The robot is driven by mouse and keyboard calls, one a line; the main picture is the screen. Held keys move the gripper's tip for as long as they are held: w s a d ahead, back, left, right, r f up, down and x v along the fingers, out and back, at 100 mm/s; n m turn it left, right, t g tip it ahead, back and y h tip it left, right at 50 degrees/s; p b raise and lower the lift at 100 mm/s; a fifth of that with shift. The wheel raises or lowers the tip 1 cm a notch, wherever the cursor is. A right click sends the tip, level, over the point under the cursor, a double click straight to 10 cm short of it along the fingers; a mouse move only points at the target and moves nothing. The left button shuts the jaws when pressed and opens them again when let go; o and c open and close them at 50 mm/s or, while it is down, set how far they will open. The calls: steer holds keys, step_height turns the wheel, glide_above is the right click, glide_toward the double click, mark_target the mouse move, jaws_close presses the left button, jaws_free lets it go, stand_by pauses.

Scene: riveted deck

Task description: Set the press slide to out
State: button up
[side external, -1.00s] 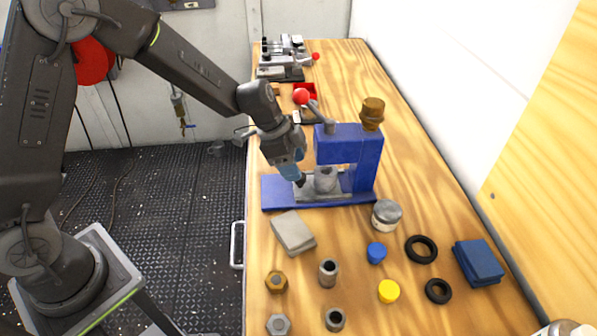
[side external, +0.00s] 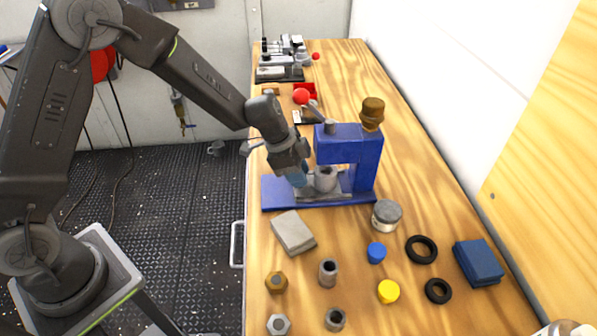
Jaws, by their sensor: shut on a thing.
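The blue arbor press (side external: 347,140) stands on its blue base (side external: 275,193) on the wooden bench. Its grey slide (side external: 325,195) lies on the base beneath the press arm, with a grey hollow cylinder (side external: 325,179) upright on it. My gripper (side external: 299,184) reaches down at the slide's left end, beside the cylinder. It is shut on the slide there. The exact grip point is small and partly hidden by the fingers. The press lever has a red ball (side external: 301,96).
In front of the press are a grey block (side external: 293,232), bushings, nuts, black rings, blue and yellow caps, and a blue block (side external: 478,263). A silver round part (side external: 386,214) stands close to the base's right front. Vise-like fixtures (side external: 283,60) stand at the far end.

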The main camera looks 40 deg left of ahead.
jaws_close()
steer(key=shift+a, duration=0.1)
steer(key=s+a, duration=0.5)
steer(key=shift+s+a, duration=0.25)
steer(key=shift+s, duration=0.05)
steer(key=o, duration=0.8)
jaws_free()
steer(key=shift+c, duration=0.2)
steer(key=shift+r, duration=0.1)
steer(key=v, duration=1.3)
steer(key=shift+r, duration=0.3)
